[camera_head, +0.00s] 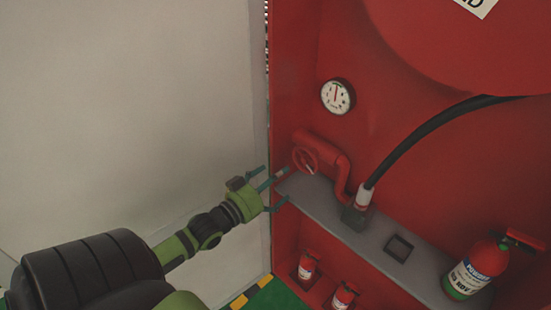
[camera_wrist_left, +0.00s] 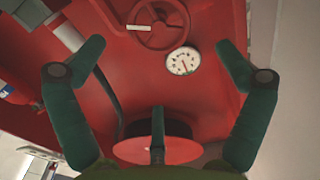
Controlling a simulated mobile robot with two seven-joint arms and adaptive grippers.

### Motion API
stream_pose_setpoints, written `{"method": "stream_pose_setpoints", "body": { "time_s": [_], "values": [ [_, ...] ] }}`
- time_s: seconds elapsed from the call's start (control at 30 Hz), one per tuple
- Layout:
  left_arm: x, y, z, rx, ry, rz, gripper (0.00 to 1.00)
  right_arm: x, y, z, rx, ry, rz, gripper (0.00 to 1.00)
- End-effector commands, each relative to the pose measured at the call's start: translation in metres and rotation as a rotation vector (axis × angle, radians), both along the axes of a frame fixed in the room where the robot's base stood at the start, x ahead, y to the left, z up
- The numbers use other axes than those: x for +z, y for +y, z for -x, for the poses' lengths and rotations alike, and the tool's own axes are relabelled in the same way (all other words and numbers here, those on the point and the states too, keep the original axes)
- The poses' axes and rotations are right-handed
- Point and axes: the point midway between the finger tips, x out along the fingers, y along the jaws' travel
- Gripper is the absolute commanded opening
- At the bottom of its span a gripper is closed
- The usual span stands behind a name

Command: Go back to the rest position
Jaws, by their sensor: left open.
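My left gripper (camera_head: 276,185) reaches in from the left at the edge of the red cabinet (camera_head: 292,80). Its teal fingers are spread and hold nothing. In the left wrist view the open left gripper (camera_wrist_left: 161,46) frames the cabinet's inside. A red valve handwheel (camera_head: 305,160) is just right of the fingertips in the head view; the handwheel also shows at the top of the left wrist view (camera_wrist_left: 180,38). I cannot tell whether a fingertip touches it. My right gripper is in neither view.
A grey shelf (camera_head: 320,207) runs below the valve. A black hose (camera_head: 420,133) stands on it, and a large fire extinguisher (camera_head: 478,268) is at the right. Two small extinguishers are underneath. A gauge (camera_head: 337,97) hangs above. A pale wall (camera_head: 120,100) fills the left.

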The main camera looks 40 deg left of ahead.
Motion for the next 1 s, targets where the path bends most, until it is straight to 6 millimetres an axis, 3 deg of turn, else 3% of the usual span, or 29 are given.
{"method": "stream_pose_setpoints", "body": {
  "time_s": [0.67, 0.77, 0.83, 1.0],
  "values": [
    [-0.005, 0.002, 0.002, 0.006, 0.009, -0.001, 1.0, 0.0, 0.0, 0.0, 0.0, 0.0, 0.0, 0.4],
    [-0.032, 0.008, 0.005, 0.031, 0.061, -0.007, 1.0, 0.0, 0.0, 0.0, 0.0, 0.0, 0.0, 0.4],
    [-0.067, 0.014, 0.01, 0.061, 0.133, -0.014, 1.0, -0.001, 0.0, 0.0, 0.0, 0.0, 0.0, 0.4],
    [-0.188, 0.021, 0.043, 0.13, 0.388, -0.045, 1.0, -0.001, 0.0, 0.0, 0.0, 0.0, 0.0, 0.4]
  ]
}}
